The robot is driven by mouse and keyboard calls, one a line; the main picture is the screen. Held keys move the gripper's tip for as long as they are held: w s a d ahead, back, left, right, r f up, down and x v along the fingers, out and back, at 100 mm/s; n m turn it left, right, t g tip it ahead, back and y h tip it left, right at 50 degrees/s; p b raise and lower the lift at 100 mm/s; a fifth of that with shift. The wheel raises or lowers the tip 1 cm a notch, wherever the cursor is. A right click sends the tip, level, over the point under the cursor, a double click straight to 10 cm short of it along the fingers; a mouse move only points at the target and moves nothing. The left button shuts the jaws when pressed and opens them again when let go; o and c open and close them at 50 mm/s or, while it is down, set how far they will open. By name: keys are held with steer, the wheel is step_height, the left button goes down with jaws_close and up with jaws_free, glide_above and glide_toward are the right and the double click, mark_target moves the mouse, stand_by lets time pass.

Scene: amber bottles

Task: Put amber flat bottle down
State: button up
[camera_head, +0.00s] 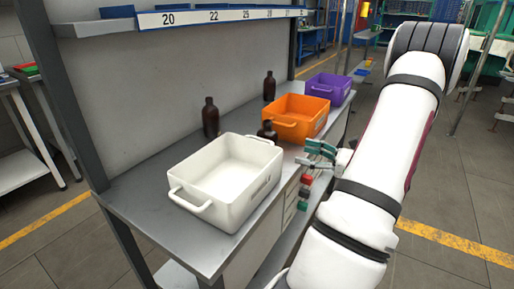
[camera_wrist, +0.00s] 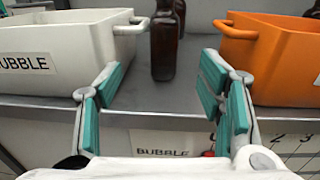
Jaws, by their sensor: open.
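My gripper (camera_head: 318,153) is open and empty at the front edge of the bench, to the right of the white bin in the head view. In the wrist view its teal-padded fingers (camera_wrist: 162,85) are spread wide. A dark amber bottle (camera_wrist: 166,45) stands upright on the bench just beyond the gap between the fingertips, apart from them; its top is cut off by the frame. In the head view an amber bottle (camera_head: 267,131) stands between the white and orange bins, its lower part hidden by the white bin. Two more amber bottles (camera_head: 210,117) (camera_head: 269,87) stand farther back.
A white bin (camera_head: 205,205) and an orange bin (camera_head: 298,127) flank the bottle closely; they also show in the wrist view (camera_wrist: 60,45) (camera_wrist: 275,60). A purple bin (camera_head: 335,93) stands farther right. A numbered shelf edge (camera_head: 215,17) runs above the grey bench (camera_head: 135,192).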

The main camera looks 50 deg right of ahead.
steer(key=w, duration=0.4)
steer(key=w+b, duration=0.1)
steer(key=w, duration=0.4)
steer(key=w+a+b, duration=0.1)
steer(key=w, duration=0.3)
steer(key=shift+w+a+f, duration=0.1)
steer(key=shift+w, duration=0.2)
steer(key=c, duration=1.4)
steer(key=shift+o, duration=0.2)
